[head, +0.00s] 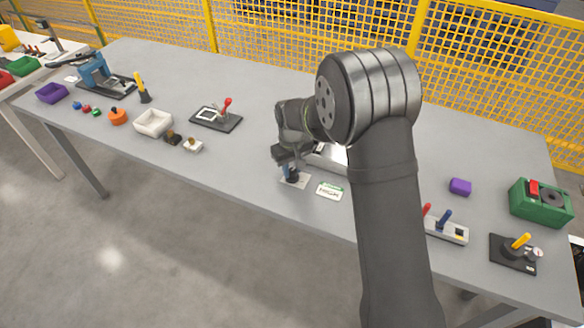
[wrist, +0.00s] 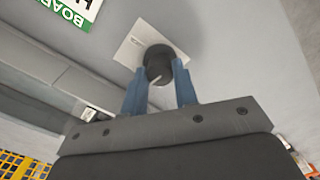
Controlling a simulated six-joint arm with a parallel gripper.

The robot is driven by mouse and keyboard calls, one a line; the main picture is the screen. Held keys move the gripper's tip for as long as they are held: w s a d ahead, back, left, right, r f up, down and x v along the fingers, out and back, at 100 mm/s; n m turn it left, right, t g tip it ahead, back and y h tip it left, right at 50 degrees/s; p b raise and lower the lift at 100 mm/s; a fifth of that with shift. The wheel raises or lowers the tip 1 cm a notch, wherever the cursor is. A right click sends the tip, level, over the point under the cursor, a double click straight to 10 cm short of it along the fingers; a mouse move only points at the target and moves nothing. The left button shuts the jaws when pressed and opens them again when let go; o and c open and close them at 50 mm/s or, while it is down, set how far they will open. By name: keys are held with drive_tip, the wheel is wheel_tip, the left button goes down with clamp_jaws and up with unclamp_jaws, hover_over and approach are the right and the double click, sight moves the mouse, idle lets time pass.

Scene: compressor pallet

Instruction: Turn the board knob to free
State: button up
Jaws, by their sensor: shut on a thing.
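The board knob (wrist: 157,58) is a dark round knob with a pale pointer line, on a small white plate (wrist: 128,47). In the wrist view my gripper (wrist: 160,70) has its two blue fingers on either side of the knob, shut on it. In the head view my gripper (head: 291,174) reaches down to the plate (head: 303,182) near the table's front edge, and mostly hides the knob. The lettering on the plate is too small to read, so I cannot tell which mark the pointer faces. A white and green board label (head: 329,191) lies just right of the plate.
A grey metal housing (head: 326,158) sits just behind the knob, partly hidden by my arm. To the left is a black plate with a red lever (head: 217,119). To the right are a lever block (head: 447,231), a purple block (head: 460,187) and a green box (head: 540,204).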

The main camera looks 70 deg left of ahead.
sight(291, 171)
drive_tip(key=shift+n, duration=0.8)
drive_tip(key=o, duration=1)
drive_tip(key=shift+r, duration=0.1)
wheel_tip(291, 171, up, 17)
drive_tip(key=shift+s+r, duration=0.15)
wheel_tip(291, 171, down, 18)
drive_tip(key=shift+r, duration=0.25)
